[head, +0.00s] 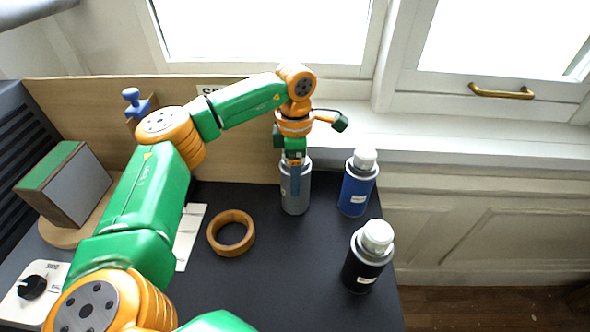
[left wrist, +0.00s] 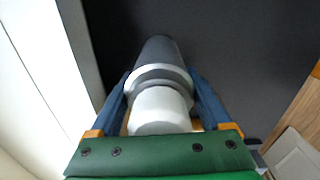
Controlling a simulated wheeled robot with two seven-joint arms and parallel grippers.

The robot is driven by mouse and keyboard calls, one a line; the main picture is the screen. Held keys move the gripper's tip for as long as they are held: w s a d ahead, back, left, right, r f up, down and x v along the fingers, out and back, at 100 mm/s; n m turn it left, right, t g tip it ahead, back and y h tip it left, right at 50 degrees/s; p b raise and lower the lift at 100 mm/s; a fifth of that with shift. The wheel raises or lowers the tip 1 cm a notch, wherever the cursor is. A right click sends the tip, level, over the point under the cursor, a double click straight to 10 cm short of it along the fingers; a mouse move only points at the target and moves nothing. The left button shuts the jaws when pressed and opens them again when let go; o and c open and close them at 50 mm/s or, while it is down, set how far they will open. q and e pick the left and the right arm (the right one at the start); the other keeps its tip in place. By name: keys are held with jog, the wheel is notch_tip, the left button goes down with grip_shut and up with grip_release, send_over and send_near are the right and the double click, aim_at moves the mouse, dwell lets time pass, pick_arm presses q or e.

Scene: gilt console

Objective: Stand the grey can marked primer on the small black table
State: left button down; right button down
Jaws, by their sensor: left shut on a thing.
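The grey can (head: 295,196) is upright at the back of a dark tabletop (head: 285,285). My left gripper (head: 295,172) comes down on it from above and is shut on its upper part. In the left wrist view, the grey can (left wrist: 160,52) with its white cap sits between the two blue fingers of my left gripper (left wrist: 160,95). Its label is too small to read, and I cannot tell whether its base touches the top. I cannot tell whether this dark top is the small black table. My right gripper is not in view.
A blue can (head: 355,190) stands just right of the grey can, and a black can (head: 362,270) nearer the front right. A wooden ring (head: 214,243) lies left of them. A wooden board (head: 85,92) and window sill (head: 450,140) bound the back.

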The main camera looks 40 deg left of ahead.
pick_arm(q)
jog(key=shift+f, duration=0.15)
grip_release()
jog(key=shift+s, duration=0.1)
notch_tip(320, 180, up, 13)
jog(key=shift+f+p, duration=0.2)
jog(key=shift+p, duration=0.15)
jog(key=shift+f, duration=0.1)
